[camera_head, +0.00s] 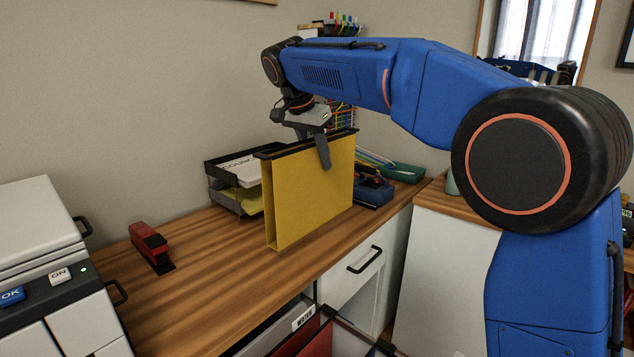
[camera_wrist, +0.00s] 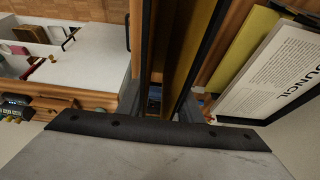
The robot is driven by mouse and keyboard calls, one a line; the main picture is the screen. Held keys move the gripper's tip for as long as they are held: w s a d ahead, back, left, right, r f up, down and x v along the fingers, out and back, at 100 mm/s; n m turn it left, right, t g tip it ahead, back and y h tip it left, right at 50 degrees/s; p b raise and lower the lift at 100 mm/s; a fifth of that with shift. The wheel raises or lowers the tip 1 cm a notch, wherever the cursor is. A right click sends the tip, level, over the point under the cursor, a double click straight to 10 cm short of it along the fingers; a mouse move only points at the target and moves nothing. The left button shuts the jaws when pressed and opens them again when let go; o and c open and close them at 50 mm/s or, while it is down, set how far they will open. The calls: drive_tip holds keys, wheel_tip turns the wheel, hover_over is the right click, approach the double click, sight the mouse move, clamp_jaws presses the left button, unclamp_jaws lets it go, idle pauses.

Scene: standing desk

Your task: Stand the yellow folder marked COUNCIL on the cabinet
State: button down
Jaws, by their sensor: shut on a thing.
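The yellow folder (camera_head: 310,195) stands upright in my gripper (camera_head: 322,145), over the wooden top with white drawers (camera_head: 215,265). My gripper is shut on the folder's dark upper edge from above. One finger shows on the near face; the other is hidden. I cannot tell whether the folder's bottom touches the wood. In the wrist view the folder (camera_wrist: 190,45) runs up from between the fingers. No mark shows on the folder's visible faces. The word COUNCIL, partly cut off, is on a white sheet (camera_wrist: 275,75) beside it, in the black tray (camera_head: 225,195).
A blue object (camera_head: 372,190) and a green tray (camera_head: 408,173) are behind right. Below, an open drawer holds a red folder (camera_head: 312,340). Bare wood lies between stapler and folder.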

sight(317, 174)
drive_tip(key=shift+f, duration=2.45)
drive_tip(key=c, duration=1.3)
unclamp_jaws()
drive_tip(key=shift+o, duration=0.2)
drive_tip(key=v, duration=1.2)
